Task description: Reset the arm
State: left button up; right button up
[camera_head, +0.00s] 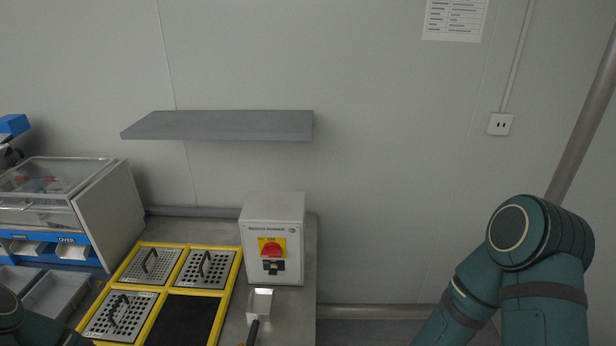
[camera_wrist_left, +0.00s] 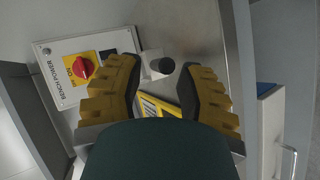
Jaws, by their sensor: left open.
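My left gripper (camera_wrist_left: 160,68) shows in the left wrist view with its two yellow ribbed fingers spread apart. A small pale piece with a dark round end (camera_wrist_left: 167,66) lies in line with the gap between the fingertips; I cannot tell its distance, and nothing looks clamped. In the head view, parts of my left arm (camera_head: 22,322) show at the lower left corner, and its gripper is out of the picture. My right arm (camera_head: 540,265) is bent at the right side, and its gripper is out of view.
A bench power box (camera_head: 274,240) with a red switch (camera_head: 271,249) stands on the bench; it also shows in the wrist view (camera_wrist_left: 62,85). A yellow-framed tray (camera_head: 231,277) holds perforated plates. A grey shelf (camera_head: 225,125) hangs above.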

pick_arm(q)
jog(key=s+d+f+m+g+y, duration=0.1)
jog(key=s+d+f+m+g, duration=0.15)
jog(key=s+f+g, duration=0.4)
jog(key=s+d+f+m+g+y, duration=0.15)
jog(key=s+m+g, duration=0.25)
jog(key=s, duration=0.5)
jog(key=w+d+f+m+t+b, duration=0.1)
jog(key=w+f+b, duration=0.4)
jog(key=b, duration=0.5)
jog(key=shift+w+d+t, duration=0.45)
jog(key=shift+w+t, duration=0.1)
jog(key=shift+w, duration=0.1)
jog(key=shift+m+y, duration=0.25)
